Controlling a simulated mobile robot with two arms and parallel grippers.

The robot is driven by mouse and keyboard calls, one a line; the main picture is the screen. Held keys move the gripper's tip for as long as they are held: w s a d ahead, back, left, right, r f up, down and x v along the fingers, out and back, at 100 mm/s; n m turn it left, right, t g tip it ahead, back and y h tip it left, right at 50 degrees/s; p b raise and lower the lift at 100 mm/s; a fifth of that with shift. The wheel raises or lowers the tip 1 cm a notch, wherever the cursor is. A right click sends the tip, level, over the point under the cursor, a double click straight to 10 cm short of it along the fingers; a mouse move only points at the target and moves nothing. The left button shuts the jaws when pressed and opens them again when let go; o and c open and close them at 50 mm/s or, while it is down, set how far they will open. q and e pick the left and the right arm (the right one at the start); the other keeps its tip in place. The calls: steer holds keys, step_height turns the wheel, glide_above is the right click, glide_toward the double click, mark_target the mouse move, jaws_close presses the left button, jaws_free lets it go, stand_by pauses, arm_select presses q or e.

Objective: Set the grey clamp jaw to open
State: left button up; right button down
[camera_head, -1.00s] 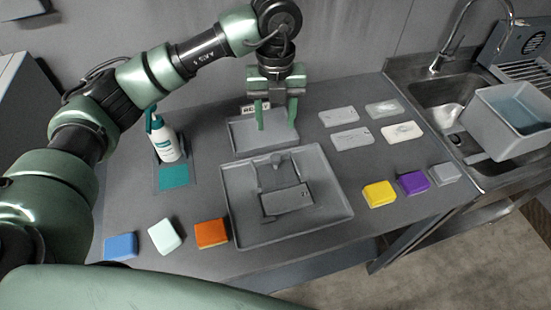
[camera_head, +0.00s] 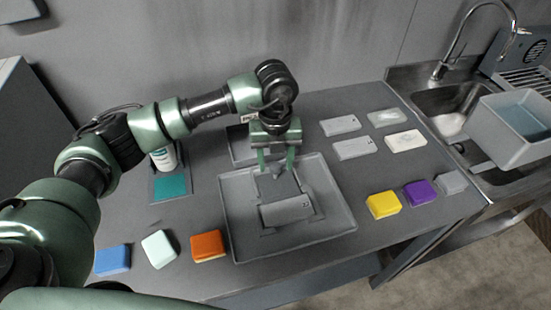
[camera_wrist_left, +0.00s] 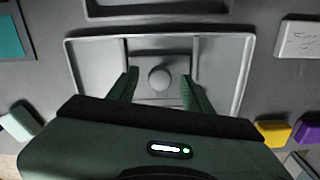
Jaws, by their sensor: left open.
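The grey clamp (camera_head: 280,187) stands in a shallow grey tray (camera_head: 340,222) on the bench. A flat grey plate (camera_head: 287,210) lies at its near side. My left gripper (camera_head: 276,163) points down over the clamp's far end, open, and partly hides it. In the left wrist view, a round grey knob (camera_wrist_left: 159,78) lies between the two green fingers (camera_wrist_left: 157,88), with a gap on each side. The tray rim (camera_wrist_left: 75,72) frames it there. I cannot tell how far apart the clamp jaw stands. My right gripper is out of view.
Blue (camera_head: 112,259), pale (camera_head: 159,249) and orange (camera_head: 208,246) pads lie left of the tray; yellow (camera_head: 383,205) and purple (camera_head: 419,193) pads lie right. Several flat plates (camera_head: 352,148) lie back right, near the sink (camera_head: 447,125).

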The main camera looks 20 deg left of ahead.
arm_select(q)
steer(key=shift+f, duration=0.15)
jaws_close()
steer(key=shift+w, duration=0.1)
stand_by(1.3)
